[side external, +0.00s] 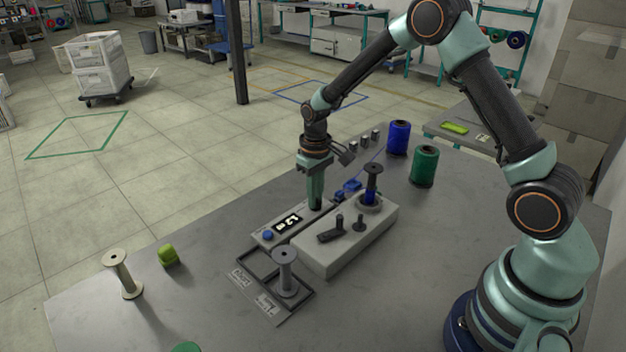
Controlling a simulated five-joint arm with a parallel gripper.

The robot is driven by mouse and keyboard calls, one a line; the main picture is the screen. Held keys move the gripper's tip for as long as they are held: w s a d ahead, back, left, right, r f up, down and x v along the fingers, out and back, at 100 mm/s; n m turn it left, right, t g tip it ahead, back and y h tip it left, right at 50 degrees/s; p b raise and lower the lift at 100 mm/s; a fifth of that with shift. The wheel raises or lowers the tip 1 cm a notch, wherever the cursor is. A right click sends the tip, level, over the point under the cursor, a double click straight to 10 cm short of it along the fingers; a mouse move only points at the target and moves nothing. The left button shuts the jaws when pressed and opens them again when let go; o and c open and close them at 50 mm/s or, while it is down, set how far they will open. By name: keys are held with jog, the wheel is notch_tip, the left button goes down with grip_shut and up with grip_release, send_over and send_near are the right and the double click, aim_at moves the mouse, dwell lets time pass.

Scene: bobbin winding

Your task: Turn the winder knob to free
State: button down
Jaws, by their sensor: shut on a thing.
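The control box (262,246) of the winder has a lit display (288,222) and a blue button (268,236). My gripper (316,204) points straight down at the far right end of this box. Its jaws are shut on the winder knob, which they hide, so its setting cannot be read. The light grey winder (345,250) stands beside the box, with a black lever (331,236) and a small dark post (359,223) on top. A dark bobbin with blue thread (370,190) stands upright on its spindle.
Blue (399,137) and green (424,166) thread spools stand behind the winder. A two-bay tray (268,300) holds an empty grey bobbin (286,272) in front. A cream bobbin (122,274) and a yellow-green object (168,254) stand left. The table's front right is clear.

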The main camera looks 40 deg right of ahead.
jog(key=c, duration=0.9)
grip_release()
notch_tip(320, 180, up, 12)
jog(key=shift+r, duration=0.1)
jog(key=s+a+r+t, duration=0.1)
jog(key=s+r+t, duration=0.1)
jog(key=s, duration=0.3)
jog(key=s+a+r+t, duration=0.1)
jog(key=s+r, duration=0.3)
jog(key=s, duration=0.2)
jog(key=s+a+r+t, duration=0.1)
jog(key=s+r+t, duration=0.1)
jog(key=s+r, duration=0.2)
jog(key=shift+s+t, duration=0.3)
jog(key=shift+s, duration=0.8)
